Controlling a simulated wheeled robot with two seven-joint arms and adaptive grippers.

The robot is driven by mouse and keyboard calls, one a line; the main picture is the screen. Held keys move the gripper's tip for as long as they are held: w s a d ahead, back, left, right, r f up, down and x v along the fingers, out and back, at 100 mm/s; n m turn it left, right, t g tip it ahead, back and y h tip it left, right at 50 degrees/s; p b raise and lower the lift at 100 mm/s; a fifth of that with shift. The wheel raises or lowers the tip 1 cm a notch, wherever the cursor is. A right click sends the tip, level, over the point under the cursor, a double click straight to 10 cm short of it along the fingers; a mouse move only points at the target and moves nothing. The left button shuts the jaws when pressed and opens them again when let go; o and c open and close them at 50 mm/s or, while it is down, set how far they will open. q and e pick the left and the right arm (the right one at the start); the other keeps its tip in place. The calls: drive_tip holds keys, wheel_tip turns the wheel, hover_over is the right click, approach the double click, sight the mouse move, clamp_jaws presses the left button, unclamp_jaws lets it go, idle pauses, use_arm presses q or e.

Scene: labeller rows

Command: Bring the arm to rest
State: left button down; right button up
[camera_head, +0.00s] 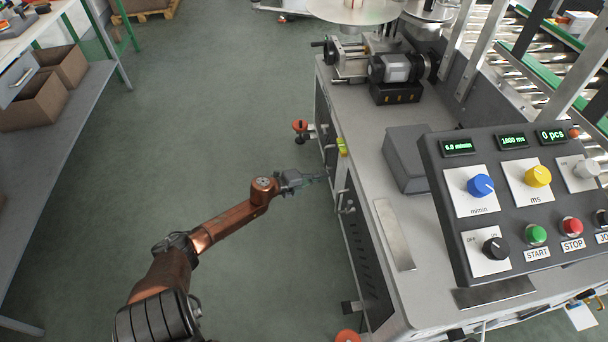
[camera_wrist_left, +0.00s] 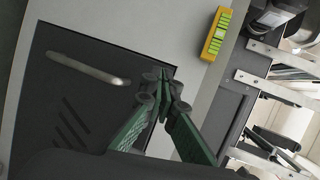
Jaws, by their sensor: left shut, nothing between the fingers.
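My left arm (camera_head: 225,222) reaches from the bottom left of the head view toward the side of the labelling machine. My left gripper (camera_head: 322,178) is shut and empty beside the machine's cabinet front. In the left wrist view the fingertips (camera_wrist_left: 163,76) are together in front of a dark cabinet door (camera_wrist_left: 75,110) with a grey bar handle (camera_wrist_left: 88,69). Whether the fingertips touch the cabinet cannot be told. My right gripper is in neither view.
The control panel (camera_head: 520,205) with knobs and buttons stands on the machine top (camera_head: 365,165) at the right. A yellow-green block (camera_head: 342,146) sits at the machine's edge. A shelf with brown boxes (camera_head: 35,102) is at the left. Green floor (camera_head: 200,110) between is clear.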

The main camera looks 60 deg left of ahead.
use_arm(q)
drive_tip(key=s+a+r+p, duration=0.1)
drive_tip(key=s+a, duration=0.1)
drive_tip(key=s, duration=0.3)
drive_tip(key=shift+a+r+p, duration=0.15)
drive_tip(key=shift+a+p, duration=0.15)
drive_tip(key=shift+a, duration=0.05)
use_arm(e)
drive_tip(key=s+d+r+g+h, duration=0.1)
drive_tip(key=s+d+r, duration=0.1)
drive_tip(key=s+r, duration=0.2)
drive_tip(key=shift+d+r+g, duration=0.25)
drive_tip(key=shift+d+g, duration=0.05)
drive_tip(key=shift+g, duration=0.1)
use_arm(q)
drive_tip(key=shift+s, duration=0.1)
